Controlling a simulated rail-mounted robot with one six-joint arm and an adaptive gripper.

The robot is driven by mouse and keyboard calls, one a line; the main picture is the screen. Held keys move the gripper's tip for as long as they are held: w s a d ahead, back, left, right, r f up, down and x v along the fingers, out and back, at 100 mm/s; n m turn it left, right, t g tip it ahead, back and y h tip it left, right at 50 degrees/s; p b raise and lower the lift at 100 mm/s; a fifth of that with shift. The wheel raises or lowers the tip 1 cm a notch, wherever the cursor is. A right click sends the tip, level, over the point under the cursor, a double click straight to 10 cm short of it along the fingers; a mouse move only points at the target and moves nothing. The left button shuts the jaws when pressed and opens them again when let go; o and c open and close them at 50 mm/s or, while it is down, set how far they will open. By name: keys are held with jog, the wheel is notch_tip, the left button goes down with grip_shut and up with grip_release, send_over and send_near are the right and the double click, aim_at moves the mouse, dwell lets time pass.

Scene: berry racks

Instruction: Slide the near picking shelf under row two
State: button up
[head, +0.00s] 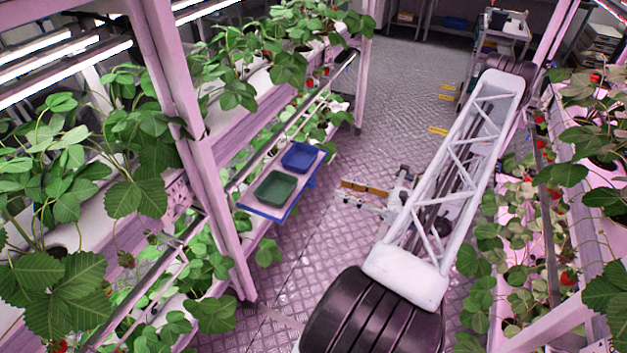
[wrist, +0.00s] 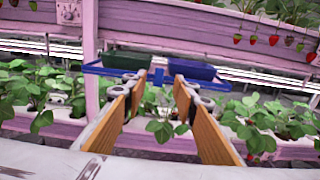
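The picking shelf (head: 261,208) is a pale board with a blue edge. It sticks out from the left rack into the aisle and carries a green tray (head: 276,188) and a blue tray (head: 299,156). In the wrist view the blue shelf (wrist: 98,70) is straight ahead, with the green tray (wrist: 128,59) on the left and the blue tray (wrist: 191,69) on the right. My gripper (head: 342,194) is over the aisle, right of the shelf and apart from it. Its two wood-coloured fingers (wrist: 157,86) are spread, with nothing held between them.
Plant rows fill the left rack (head: 216,190), with leaves above and below the shelf. Another planted rack (head: 560,190) stands on the right. The aisle floor (head: 385,100) is clear beyond my arm. A cart (head: 490,45) stands at the far end.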

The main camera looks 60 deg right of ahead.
aim_at(315, 180)
jog(key=shift+w+a+b, duration=0.15)
jog(key=shift+w+a, duration=0.15)
jog(key=shift+w, duration=1.8)
jog(key=shift+w+a+b, duration=0.1)
jog(key=shift+w+a, duration=0.2)
jog(key=shift+w, duration=1.8)
jog(key=shift+w+a+b, duration=0.15)
jog(key=shift+w+a, duration=0.15)
jog(key=shift+w, duration=1.8)
jog(key=shift+c, duration=0.4)
grip_shut()
